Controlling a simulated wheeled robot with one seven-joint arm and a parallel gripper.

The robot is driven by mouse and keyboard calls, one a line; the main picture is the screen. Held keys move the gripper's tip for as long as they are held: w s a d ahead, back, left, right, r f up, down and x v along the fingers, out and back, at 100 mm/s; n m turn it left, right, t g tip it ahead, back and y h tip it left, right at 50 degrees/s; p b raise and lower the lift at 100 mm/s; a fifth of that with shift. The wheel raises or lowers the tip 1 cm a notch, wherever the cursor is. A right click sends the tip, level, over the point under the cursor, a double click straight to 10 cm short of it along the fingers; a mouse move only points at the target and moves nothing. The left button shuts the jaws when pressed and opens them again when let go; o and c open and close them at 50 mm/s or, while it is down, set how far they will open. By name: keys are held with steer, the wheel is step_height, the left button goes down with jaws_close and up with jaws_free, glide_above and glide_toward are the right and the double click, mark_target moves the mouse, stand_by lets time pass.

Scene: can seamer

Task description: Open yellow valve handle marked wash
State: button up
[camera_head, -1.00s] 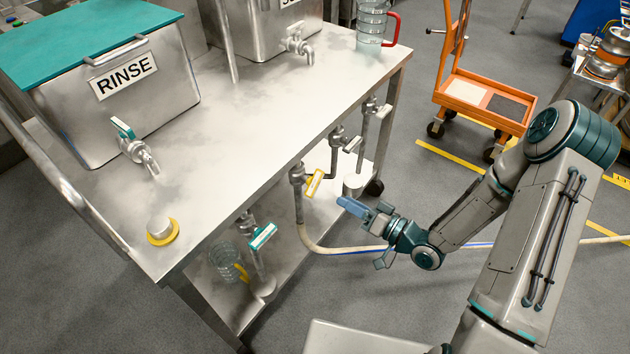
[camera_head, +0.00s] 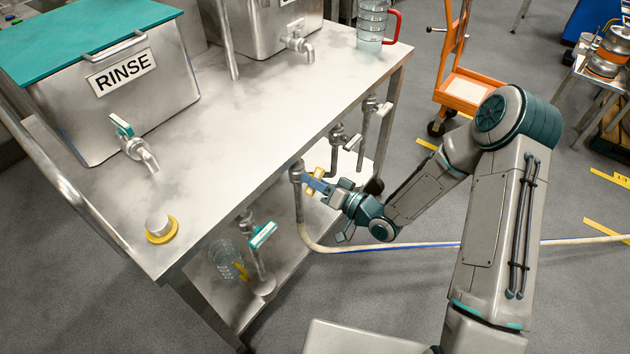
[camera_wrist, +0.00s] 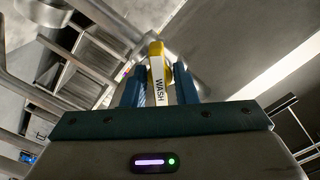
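The yellow valve handle (camera_head: 318,171) is on a vertical pipe under the front edge of the steel table, partly hidden by my fingers in the head view. In the wrist view, the yellow handle (camera_wrist: 156,50) bears a white label reading WASH. It points toward my palm. My gripper (camera_head: 316,185) is at the handle. In the wrist view, the blue fingers of my gripper (camera_wrist: 160,88) stand one on each side of the handle. They look open around it with narrow gaps; contact is not clear.
The steel table (camera_head: 245,130) overhangs the valves. A teal-handled valve (camera_head: 262,235) is to the left, and grey-handled valves (camera_head: 352,142) are to the right. A pale hose (camera_head: 345,249) runs from the pipe across the floor. An orange cart (camera_head: 465,88) stands behind my arm.

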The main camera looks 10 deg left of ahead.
jaws_close()
steer(key=shift+f+n+b, duration=0.1)
steer(key=shift+n+b, duration=0.2)
steer(key=shift+b, duration=0.05)
steer(key=shift+f+n+b, duration=0.1)
steer(key=shift+n+b, duration=0.4)
steer(key=shift+b, duration=0.05)
steer(key=shift+n+b, duration=1.1)
steer(key=shift+b, duration=0.1)
steer(key=n+b, duration=0.4)
steer(key=n, duration=0.1)
steer(key=shift+b, duration=0.3)
steer(key=shift+o, duration=1.5)
jaws_free()
